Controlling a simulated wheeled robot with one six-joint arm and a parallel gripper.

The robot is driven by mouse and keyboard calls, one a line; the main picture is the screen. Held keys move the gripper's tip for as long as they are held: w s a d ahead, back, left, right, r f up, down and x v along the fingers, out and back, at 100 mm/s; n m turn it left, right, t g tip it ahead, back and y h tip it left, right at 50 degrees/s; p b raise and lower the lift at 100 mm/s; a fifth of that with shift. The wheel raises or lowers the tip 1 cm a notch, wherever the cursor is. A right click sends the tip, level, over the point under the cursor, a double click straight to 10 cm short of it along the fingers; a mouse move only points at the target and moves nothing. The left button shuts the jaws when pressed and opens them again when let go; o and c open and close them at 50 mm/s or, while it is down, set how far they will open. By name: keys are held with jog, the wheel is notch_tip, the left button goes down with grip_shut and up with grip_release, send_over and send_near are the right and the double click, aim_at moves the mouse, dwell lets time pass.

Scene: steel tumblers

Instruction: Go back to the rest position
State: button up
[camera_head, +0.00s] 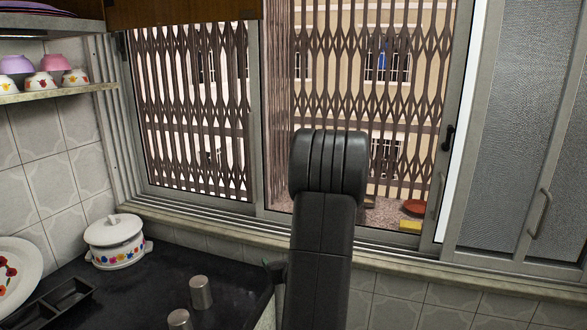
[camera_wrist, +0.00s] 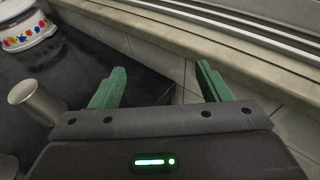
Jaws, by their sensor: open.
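My gripper (camera_wrist: 160,82) shows in the wrist view with its two green fingers spread wide and nothing between them. It is over the right edge of the dark counter, near the tiled wall under the window. In the head view my dark arm stands upright in the middle and hides most of the gripper. One steel tumbler (camera_head: 201,292) stands on the counter to the left of my arm, and it also shows left of the fingers in the wrist view (camera_wrist: 37,101). A second steel tumbler (camera_head: 180,320) is nearer, cut off by the bottom edge of the head view.
A white lidded pot with a flower band (camera_head: 117,243) stands at the back of the dark counter (camera_head: 225,262). A black tray (camera_head: 58,301) and a flowered plate (camera_head: 14,275) are at the left. A shelf (camera_head: 60,93) holds several bowls. The window sill (camera_head: 400,262) runs behind my arm.

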jog(key=a+r+n+g+y+b, duration=0.1)
jog(key=a+n+y, duration=0.1)
jog(key=a, duration=0.8)
jog(key=shift+a+y, duration=0.2)
jog(key=shift+y, duration=0.2)
jog(key=shift+s, duration=0.1)
